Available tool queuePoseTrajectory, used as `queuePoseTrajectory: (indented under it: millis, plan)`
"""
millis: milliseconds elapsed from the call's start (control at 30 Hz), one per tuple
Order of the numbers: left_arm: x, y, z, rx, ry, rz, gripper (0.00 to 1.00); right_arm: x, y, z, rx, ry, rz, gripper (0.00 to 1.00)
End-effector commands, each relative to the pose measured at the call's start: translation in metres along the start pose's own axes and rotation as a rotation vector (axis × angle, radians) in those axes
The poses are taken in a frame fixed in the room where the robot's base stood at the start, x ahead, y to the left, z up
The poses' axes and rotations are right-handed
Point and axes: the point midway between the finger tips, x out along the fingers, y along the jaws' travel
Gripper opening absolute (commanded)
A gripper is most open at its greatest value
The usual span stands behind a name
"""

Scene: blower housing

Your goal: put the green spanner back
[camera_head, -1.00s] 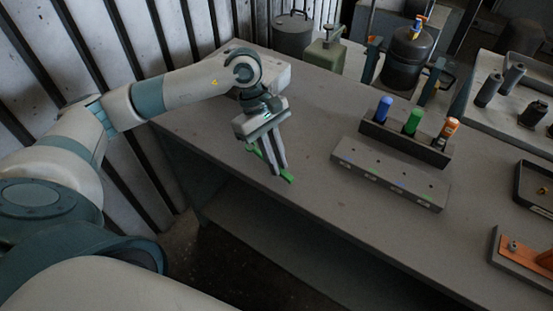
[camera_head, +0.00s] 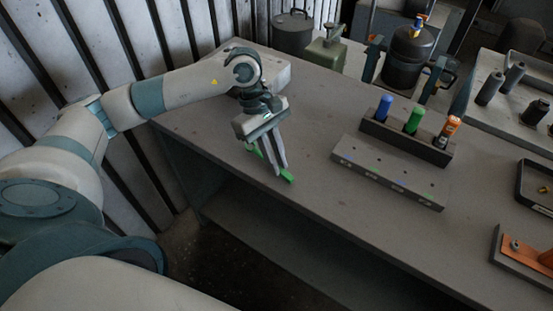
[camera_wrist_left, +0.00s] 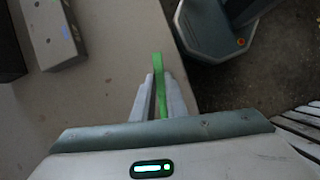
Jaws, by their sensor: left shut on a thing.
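The green spanner (camera_head: 288,179) is between the fingers of my left gripper (camera_head: 279,171), which is shut on it. One end sticks out past the fingertips and the other shows on the left side of the fingers. In the left wrist view the spanner (camera_wrist_left: 158,70) runs forward from between the fingertips (camera_wrist_left: 160,90). The gripper points down near the front left edge of the bench; I cannot tell whether the spanner touches the bench top. A low grey block (camera_head: 390,175) with small holes and coloured marks stands to the right. My right gripper is not in view.
Behind the low block, a dark rack (camera_head: 395,139) holds blue (camera_head: 384,108), green (camera_head: 414,117) and orange (camera_head: 447,131) handled items. A dark tray (camera_head: 522,190) and a board with an orange part (camera_head: 520,256) lie at right. The bench top (camera_head: 300,110) between gripper and block is clear.

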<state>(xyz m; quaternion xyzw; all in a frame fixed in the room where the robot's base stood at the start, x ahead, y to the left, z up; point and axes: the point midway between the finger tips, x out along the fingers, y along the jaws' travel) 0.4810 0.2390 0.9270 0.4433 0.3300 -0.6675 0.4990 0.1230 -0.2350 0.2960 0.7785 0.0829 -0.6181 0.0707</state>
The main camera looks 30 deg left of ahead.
Motion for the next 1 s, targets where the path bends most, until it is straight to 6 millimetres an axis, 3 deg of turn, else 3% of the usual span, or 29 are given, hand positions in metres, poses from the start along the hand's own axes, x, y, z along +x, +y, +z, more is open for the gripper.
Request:
queuePoseTrajectory:
  millis: [1000]
  plan:
    - [0.017,0.000,-0.007,0.000,0.000,0.001,0.00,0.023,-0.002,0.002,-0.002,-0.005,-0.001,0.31]
